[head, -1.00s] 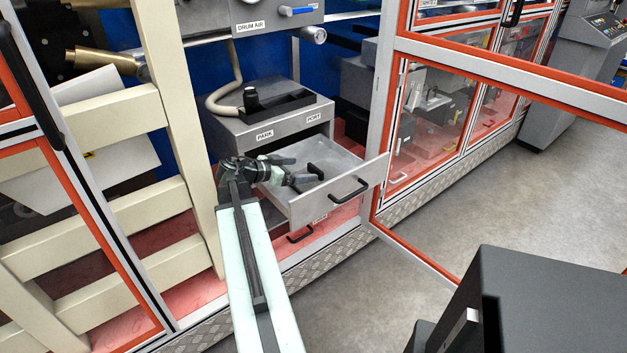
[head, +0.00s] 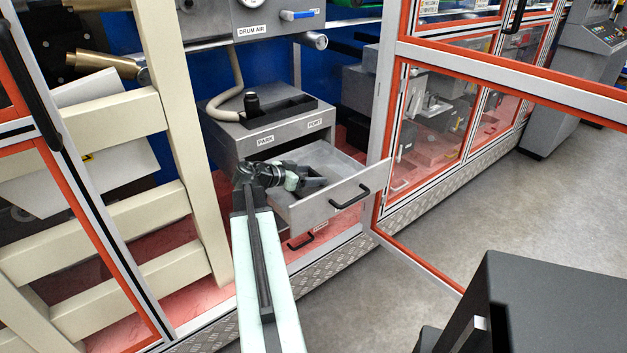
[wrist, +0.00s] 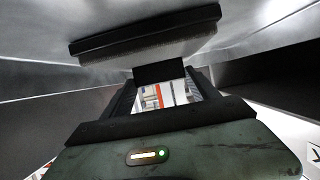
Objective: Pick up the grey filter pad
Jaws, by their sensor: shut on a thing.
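The grey filter pad (wrist: 150,52) shows in the wrist view as a grey textured slab with a black bar along one edge. A black block below it sits between the fingertips of my gripper (wrist: 161,78). My gripper is shut on the pad at this black part. In the head view my gripper (head: 312,184) reaches down into the open drawer (head: 338,209). There the gripper and wrist hide most of the pad, and I cannot tell whether it is clear of the drawer floor.
The drawer's walls stand close around my gripper. The grey cabinet (head: 228,141) labelled PARK and PORT is above and behind it. A cream post (head: 180,150) stands to the left. An open orange-framed door (head: 430,270) is at the right.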

